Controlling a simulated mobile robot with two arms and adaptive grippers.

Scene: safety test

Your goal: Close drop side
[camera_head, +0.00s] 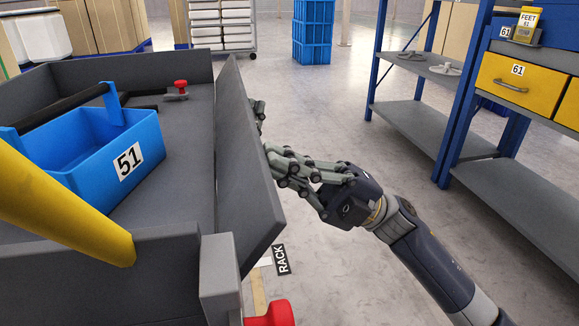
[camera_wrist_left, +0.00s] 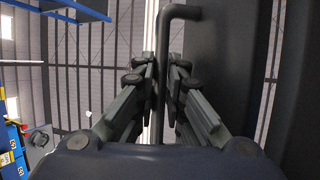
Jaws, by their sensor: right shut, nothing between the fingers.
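The drop side (camera_head: 243,165) is a long grey panel on the right of the grey cart bed (camera_head: 185,125) in the head view. It leans outward from the bed, with a gap at its near end beside a grey corner post (camera_head: 219,270). My right gripper (camera_head: 272,165) is shut and empty, its fingers at the panel's outer face; I cannot tell whether they touch it. My left gripper (camera_head: 258,108) is farther along, mostly hidden behind the panel. In the left wrist view its fingers (camera_wrist_left: 161,65) flank a grey bent rod (camera_wrist_left: 166,35); whether they grip it is unclear.
A blue bin (camera_head: 85,155) marked 51 and a red knob (camera_head: 181,84) are on the bed. A yellow bar (camera_head: 65,210) crosses at left. Another red knob (camera_head: 268,314) is at the near corner. Blue-framed shelves (camera_head: 420,125) stand right.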

